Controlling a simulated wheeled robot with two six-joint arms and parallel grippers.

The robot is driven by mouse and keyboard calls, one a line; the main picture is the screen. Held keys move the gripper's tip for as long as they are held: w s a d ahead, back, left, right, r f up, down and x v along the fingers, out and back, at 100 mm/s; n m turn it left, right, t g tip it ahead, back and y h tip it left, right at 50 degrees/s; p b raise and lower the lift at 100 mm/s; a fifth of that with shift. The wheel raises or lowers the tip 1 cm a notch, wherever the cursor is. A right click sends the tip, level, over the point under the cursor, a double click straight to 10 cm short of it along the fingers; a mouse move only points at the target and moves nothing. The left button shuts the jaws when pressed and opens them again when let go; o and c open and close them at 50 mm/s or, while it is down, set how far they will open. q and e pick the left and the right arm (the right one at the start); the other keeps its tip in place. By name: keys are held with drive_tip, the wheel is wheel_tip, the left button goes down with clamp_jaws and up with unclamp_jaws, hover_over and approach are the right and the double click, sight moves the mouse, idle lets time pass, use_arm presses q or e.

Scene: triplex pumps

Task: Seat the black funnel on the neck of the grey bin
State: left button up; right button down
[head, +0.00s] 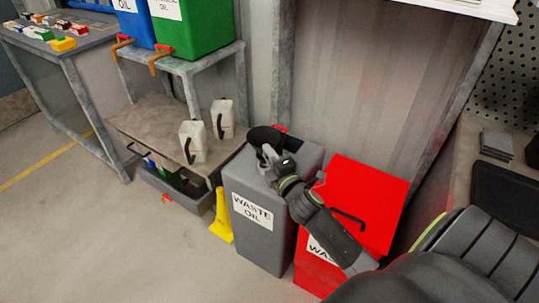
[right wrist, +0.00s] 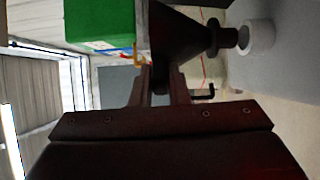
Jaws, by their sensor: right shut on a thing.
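The black funnel (head: 264,136) is above the top of the grey bin (head: 258,212), which has a "WASTE OIL" label. My right gripper (head: 271,156) is shut on the funnel. In the right wrist view, the jaws (right wrist: 161,82) pinch the funnel (right wrist: 184,38) by its cone side. The funnel's spout points at the pale round neck (right wrist: 257,38) on the bin's grey top (right wrist: 290,72). Spout end and neck are very close and roughly in line; I cannot tell whether they touch. In the head view the neck is hidden behind the gripper and funnel. My left gripper is not in view.
A red bin (head: 375,195) with a black handle stands right beside the grey one. A yellow cone (head: 222,218) stands to its left. White jugs (head: 193,142) stand on a low shelf, with blue and green bins (head: 192,30) above. Open floor lies at left.

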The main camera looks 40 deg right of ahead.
drive_tip(key=shift+f+b, duration=1.75)
drive_tip(key=shift+f, duration=0.25)
drive_tip(key=c, duration=1.3)
unclamp_jaws()
drive_tip(key=shift+s+a+f+b, duration=0.1)
drive_tip(key=shift+s+a+b, duration=0.25)
drive_tip(key=shift+s, duration=2.55)
drive_tip(key=shift+s+a+b, duration=0.25)
drive_tip(key=shift+s+a, duration=0.25)
drive_tip(key=shift+s, duration=2.35)
drive_tip(key=shift+s+a+f+b, duration=0.1)
drive_tip(key=shift+s+a+b, duration=0.25)
drive_tip(key=shift+s, duration=2.55)
